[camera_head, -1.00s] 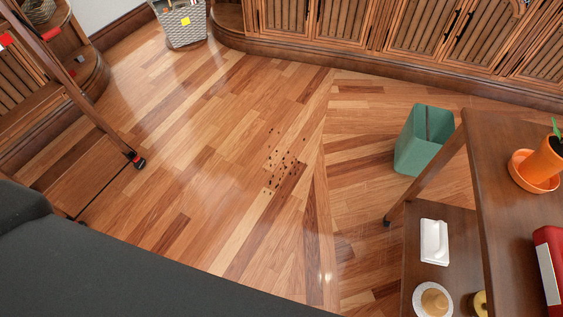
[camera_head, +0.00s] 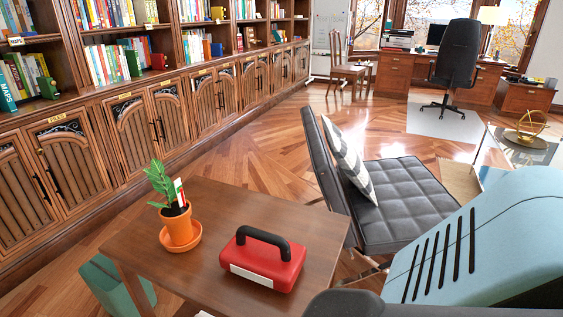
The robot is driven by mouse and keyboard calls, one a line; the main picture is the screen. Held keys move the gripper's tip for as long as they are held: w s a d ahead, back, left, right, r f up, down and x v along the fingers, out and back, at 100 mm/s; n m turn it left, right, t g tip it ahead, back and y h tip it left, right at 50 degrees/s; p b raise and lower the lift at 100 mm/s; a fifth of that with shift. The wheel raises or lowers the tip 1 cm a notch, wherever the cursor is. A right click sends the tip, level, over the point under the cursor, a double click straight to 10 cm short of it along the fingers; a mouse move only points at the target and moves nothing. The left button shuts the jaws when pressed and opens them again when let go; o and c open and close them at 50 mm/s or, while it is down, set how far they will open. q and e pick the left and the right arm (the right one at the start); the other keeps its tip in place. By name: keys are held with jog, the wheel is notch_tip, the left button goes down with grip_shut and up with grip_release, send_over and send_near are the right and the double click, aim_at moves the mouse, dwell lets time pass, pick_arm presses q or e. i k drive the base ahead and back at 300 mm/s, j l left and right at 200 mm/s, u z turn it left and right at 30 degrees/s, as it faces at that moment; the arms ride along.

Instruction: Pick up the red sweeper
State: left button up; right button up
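A red box-shaped thing with a black arched handle and a pale label strip along its front, which I take for the red sweeper (camera_head: 263,264), sits upright on the brown wooden table (camera_head: 215,206) in the lower middle of the head view. Nothing touches its handle. Neither gripper shows in this view. A light-blue shell with black slots fills the lower right corner.
An orange potted plant (camera_head: 178,226) stands on its saucer left of the red thing. A green bin (camera_head: 133,290) is below the table's left edge. A black padded chair (camera_head: 405,207) stands close on the right. Bookshelves and cabinets (camera_head: 155,120) line the left; wooden floor is open beyond.

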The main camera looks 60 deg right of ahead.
aim_at(270, 259)
jog(key=z, duration=1.4)
jog(key=j+z, duration=0.15)
jog(key=j, duration=0.15)
jog(key=i+j+z, duration=0.15)
jog(key=j, duration=0.2)
